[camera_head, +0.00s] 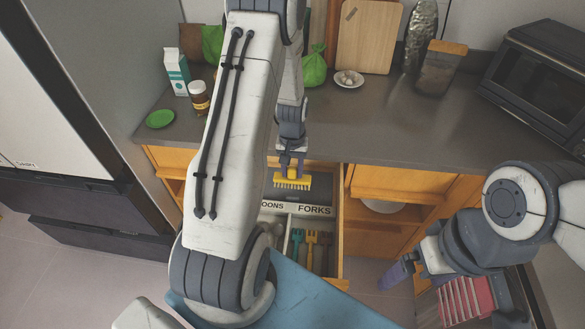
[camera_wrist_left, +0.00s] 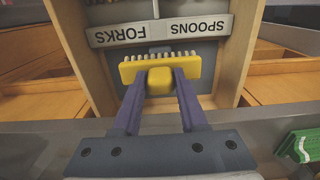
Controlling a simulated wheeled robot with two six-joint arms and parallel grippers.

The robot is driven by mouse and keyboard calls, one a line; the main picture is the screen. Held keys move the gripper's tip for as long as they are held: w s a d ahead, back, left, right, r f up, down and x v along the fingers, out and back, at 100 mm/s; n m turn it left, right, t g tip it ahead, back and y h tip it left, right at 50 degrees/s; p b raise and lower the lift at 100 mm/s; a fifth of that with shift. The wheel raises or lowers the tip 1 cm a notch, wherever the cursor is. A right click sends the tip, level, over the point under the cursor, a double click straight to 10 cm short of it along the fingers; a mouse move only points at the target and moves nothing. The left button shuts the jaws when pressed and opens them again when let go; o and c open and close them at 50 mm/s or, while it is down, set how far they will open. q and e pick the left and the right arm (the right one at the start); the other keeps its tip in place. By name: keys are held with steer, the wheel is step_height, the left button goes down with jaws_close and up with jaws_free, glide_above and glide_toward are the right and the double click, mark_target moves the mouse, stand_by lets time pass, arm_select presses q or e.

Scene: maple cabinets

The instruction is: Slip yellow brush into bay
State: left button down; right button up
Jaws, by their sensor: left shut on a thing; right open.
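The yellow brush (camera_head: 293,184) has a row of pale bristles. My left gripper (camera_head: 290,165) is shut on it and holds it over the rear bay of the open drawer (camera_head: 340,225). In the left wrist view the brush (camera_wrist_left: 130,72) lies crosswise, its block between the two fingers of the left gripper (camera_wrist_left: 160,82). The grey floor of the bay (camera_wrist_left: 203,60) shows behind it. I cannot tell the brush's height above that floor. My right gripper (camera_head: 402,272) is open and empty, right of the drawer.
A divider labelled SPOONS and FORKS (camera_head: 314,210) crosses the drawer; a green fork (camera_head: 297,240) and yellow forks (camera_head: 312,245) lie in front of it. The drawer walls stand close on both sides. A red rack (camera_head: 466,300) is at lower right.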

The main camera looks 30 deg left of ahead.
arm_select(q)
steer(key=shift+f+b, duration=1.9)
steer(key=shift+f, duration=0.95)
steer(key=shift+w+a, duration=0.3)
steer(key=shift+w, duration=0.3)
steer(key=shift+w+a, duration=0.25)
steer(key=shift+w, duration=0.3)
steer(key=shift+w+f+b, duration=0.1)
steer(key=shift+f+b, duration=0.85)
steer(key=shift+f, duration=0.65)
steer(key=shift+c, duration=1.8)
jaws_free()
step_height(320, 180, up, 11)
steer(key=b, duration=0.1)
steer(key=shift+f, duration=0.2)
